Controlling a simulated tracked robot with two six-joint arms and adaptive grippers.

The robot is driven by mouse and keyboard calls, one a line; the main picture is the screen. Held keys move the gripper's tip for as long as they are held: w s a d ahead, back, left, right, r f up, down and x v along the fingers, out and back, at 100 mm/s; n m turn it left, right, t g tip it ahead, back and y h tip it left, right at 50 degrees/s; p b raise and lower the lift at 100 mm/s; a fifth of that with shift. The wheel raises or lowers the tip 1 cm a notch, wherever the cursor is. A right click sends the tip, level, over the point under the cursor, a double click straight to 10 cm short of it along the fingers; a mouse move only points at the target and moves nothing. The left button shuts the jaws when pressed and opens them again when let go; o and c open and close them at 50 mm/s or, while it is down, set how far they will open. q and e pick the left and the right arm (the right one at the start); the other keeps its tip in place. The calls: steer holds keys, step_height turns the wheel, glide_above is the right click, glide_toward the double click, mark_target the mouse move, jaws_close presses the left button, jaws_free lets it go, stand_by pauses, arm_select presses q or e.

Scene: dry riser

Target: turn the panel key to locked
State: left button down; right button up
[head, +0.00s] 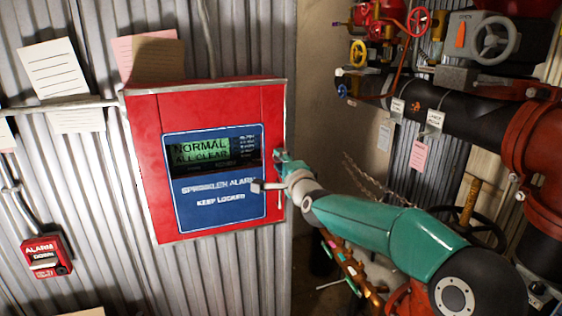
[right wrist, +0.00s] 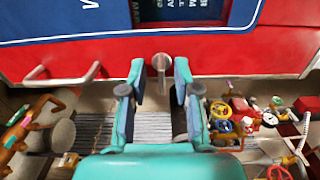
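The red alarm panel (head: 205,105) hangs on the corrugated wall in the head view. Its display reads NORMAL, ALL CLEAR, and its blue face says KEEP LOCKED. My right gripper (head: 272,172) is at the panel's right edge. In the right wrist view, my right gripper (right wrist: 160,84) is open, its two fingers apart on either side of a small grey key (right wrist: 161,64) at the panel's edge. A gap shows between the key and each finger. I cannot make out the key clearly in the head view. My left gripper is not in view.
A pale handle bar (right wrist: 62,77) sticks out from the panel beside the key. Pipes with valve wheels (head: 495,38) fill the right side. A red alarm box (head: 45,257) is at lower left. Paper notes (head: 55,70) hang on the wall.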

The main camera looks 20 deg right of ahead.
jaws_close()
steer(key=shift+f+n, duration=0.1)
steer(key=shift+n, duration=0.2)
steer(key=n+b, duration=0.1)
steer(key=n, duration=0.1)
steer(key=shift+n, duration=0.3)
steer(key=n, duration=0.3)
steer(key=shift+n, duration=0.3)
steer(key=n, duration=0.5)
steer(key=shift+p, duration=0.3)
steer(key=n+p, duration=0.1)
steer(key=n, duration=0.5)
steer(key=shift+f, duration=0.1)
steer(key=shift+a, duration=0.1)
